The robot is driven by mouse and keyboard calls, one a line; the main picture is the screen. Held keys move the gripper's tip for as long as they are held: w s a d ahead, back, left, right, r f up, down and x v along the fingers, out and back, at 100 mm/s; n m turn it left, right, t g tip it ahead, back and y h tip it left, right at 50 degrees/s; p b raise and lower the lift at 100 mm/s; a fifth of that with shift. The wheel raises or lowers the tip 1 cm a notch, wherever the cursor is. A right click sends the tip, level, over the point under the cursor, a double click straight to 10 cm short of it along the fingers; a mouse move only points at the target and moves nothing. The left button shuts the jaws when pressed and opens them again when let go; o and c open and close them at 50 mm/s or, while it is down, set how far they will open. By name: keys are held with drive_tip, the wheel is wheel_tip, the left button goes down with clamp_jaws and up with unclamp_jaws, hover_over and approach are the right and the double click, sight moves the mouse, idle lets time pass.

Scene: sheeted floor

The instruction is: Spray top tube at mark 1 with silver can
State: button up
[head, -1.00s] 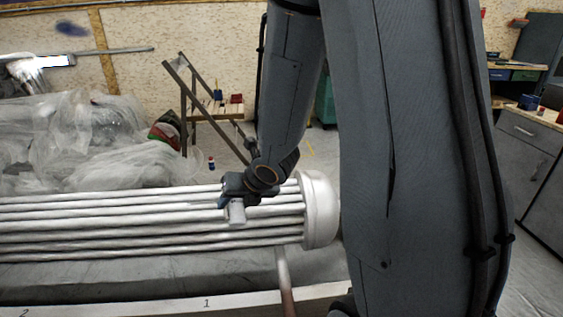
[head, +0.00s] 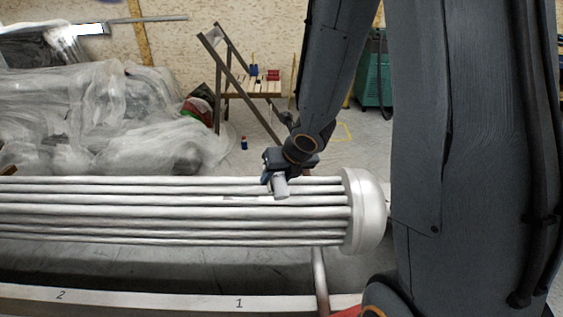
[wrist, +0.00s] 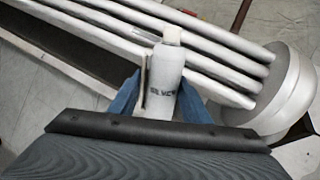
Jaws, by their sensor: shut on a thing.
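My gripper (head: 277,180) is shut on the silver can (head: 281,187), which has a pale cap in the wrist view (wrist: 163,73). The blue fingers (wrist: 187,100) stand on both sides of the can. The tube bundle (head: 180,212) lies level, with a round silver end cap (head: 366,210) on its right. The top tube (head: 130,181) runs along the upper edge of the bundle. The can is in front of the tubes, left of the end cap; I cannot tell whether it touches them. Mark 1 (head: 239,303) is on the pale beam below, left of the can.
Mark 2 (head: 61,295) is farther left on the beam. Plastic-covered objects (head: 90,110) lie behind the bundle on the left. A wooden stand (head: 250,85) and a small blue bottle (head: 244,142) are behind. A brown post (head: 320,275) stands below the end cap.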

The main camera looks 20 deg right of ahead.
drive_tip(key=shift+s+r+n+g+p, duration=0.3)
drive_tip(key=shift+r+n+g+p, duration=0.25)
drive_tip(key=shift+p, duration=0.35)
drive_tip(key=n+p, duration=0.1)
drive_tip(key=n+g+h+p, duration=0.1)
drive_tip(key=p, duration=0.1)
drive_tip(key=shift+s+d+r, duration=0.15)
drive_tip(key=shift+d+r, duration=0.05)
drive_tip(key=shift+d, duration=0.1)
drive_tip(key=n+p, duration=0.1)
drive_tip(key=d+n+h+p, duration=0.1)
drive_tip(key=p, duration=0.1)
drive_tip(key=shift+r+g, duration=0.2)
drive_tip(key=shift+g, duration=0.05)
drive_tip(key=shift+f+n+h+p, duration=0.1)
drive_tip(key=shift+n+h+p, duration=0.2)
drive_tip(key=shift+h, duration=0.1)
drive_tip(key=b+x, duration=0.5)
drive_tip(key=shift+d+f, duration=0.15)
drive_tip(key=w+a+p, duration=0.3)
drive_tip(key=a+p, duration=0.4)
drive_tip(key=a, duration=0.3)
drive_tip(key=w+a+p, duration=0.4)
drive_tip(key=a+p, duration=0.4)
drive_tip(key=a, duration=0.3)
drive_tip(key=shift+a+r, duration=0.2)
drive_tip(key=shift+a, duration=0.05)
drive_tip(key=shift+o, duration=0.6)
drive_tip(key=shift+w, duration=0.15)
